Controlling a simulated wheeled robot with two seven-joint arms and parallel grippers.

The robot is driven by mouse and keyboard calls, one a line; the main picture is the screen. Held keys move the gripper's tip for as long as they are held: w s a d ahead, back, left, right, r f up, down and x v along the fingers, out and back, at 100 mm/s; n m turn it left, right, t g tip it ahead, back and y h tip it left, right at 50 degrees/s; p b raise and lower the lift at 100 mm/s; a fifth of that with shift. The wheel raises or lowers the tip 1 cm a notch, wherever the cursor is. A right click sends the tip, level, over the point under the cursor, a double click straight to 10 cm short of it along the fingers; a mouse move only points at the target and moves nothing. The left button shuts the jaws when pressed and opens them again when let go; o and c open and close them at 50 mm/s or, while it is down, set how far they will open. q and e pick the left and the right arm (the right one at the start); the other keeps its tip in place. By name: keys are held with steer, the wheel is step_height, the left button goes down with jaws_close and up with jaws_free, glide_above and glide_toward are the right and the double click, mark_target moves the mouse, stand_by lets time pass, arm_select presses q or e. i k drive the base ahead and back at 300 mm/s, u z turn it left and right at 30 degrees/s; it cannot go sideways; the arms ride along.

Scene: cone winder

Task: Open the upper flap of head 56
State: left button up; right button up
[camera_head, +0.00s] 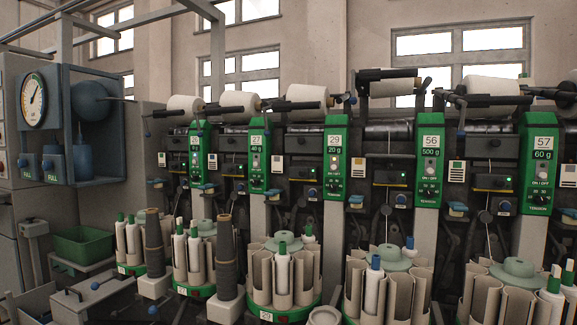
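Head 56 is marked by a green panel (430,168) with a white "56" label, a "500 g" display, a switch and a tension dial, right of centre. A dark winding section with a small control box (391,178) lies to its left. A similar section lies to the panel's right. I cannot pick out the upper flap of head 56 or tell whether it is open. Neither of my grippers shows in this view.
Panels of head 29 (337,160) and head 57 (539,165) flank it. Below stand round magazines with beige tubes (404,295) and several bobbins. Dark grey tube stacks (227,262) stand left of centre. A green bin (84,245) and a blue gauge cabinet (70,125) are at left.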

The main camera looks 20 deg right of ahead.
mark_target(388, 163)
steer(key=u, duration=0.55)
steer(key=i, duration=1.15)
steer(key=z, duration=3.1)
